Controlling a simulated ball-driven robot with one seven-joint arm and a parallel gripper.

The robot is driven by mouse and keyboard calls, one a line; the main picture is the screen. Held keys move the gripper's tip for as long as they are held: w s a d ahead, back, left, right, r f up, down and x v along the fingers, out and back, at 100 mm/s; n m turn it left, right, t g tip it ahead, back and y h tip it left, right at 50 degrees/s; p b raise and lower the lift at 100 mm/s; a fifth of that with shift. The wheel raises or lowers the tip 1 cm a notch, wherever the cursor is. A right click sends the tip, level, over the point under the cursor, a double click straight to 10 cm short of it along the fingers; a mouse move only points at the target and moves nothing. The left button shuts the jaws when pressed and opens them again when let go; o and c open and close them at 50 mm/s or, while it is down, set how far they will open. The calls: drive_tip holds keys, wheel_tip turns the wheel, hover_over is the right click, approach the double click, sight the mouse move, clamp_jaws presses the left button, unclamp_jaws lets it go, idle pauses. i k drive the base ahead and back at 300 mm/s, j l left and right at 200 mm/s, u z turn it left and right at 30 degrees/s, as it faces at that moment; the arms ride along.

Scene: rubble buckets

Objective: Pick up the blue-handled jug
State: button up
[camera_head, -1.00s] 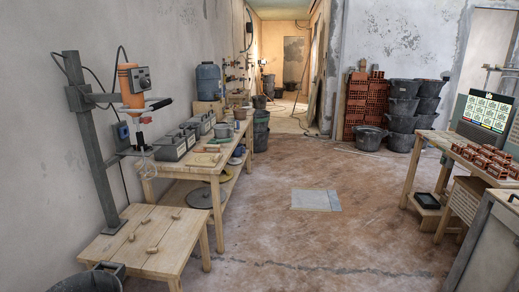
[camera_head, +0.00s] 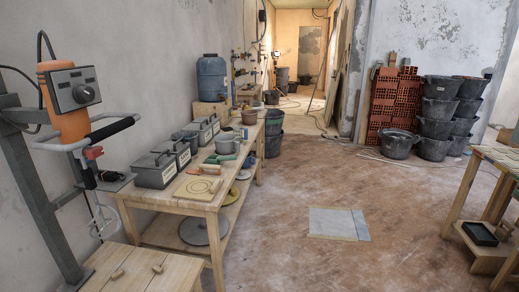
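I cannot make out a jug with a blue handle for certain. A large blue water container (camera_head: 212,78) stands upright at the far end of the long wooden workbench (camera_head: 190,201) along the left wall. A small brownish pot (camera_head: 249,117) and a grey-green pan (camera_head: 227,144) sit on the bench top; no blue handle shows clearly on either. My gripper is not in view.
An orange mixer (camera_head: 67,100) on a metal stand is close at left above a low wooden table (camera_head: 140,270). Grey lidded boxes (camera_head: 155,170) line the bench. Stacked black buckets (camera_head: 436,118) and bricks (camera_head: 393,98) stand at the back right. The middle floor is clear around a grey floor patch (camera_head: 337,223).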

sight(238, 129)
drive_tip(key=i, duration=3.85)
drive_tip(key=i+u, duration=0.2)
drive_tip(key=i, duration=0.35)
drive_tip(key=i+l+u, duration=0.2)
drive_tip(key=i, duration=0.3)
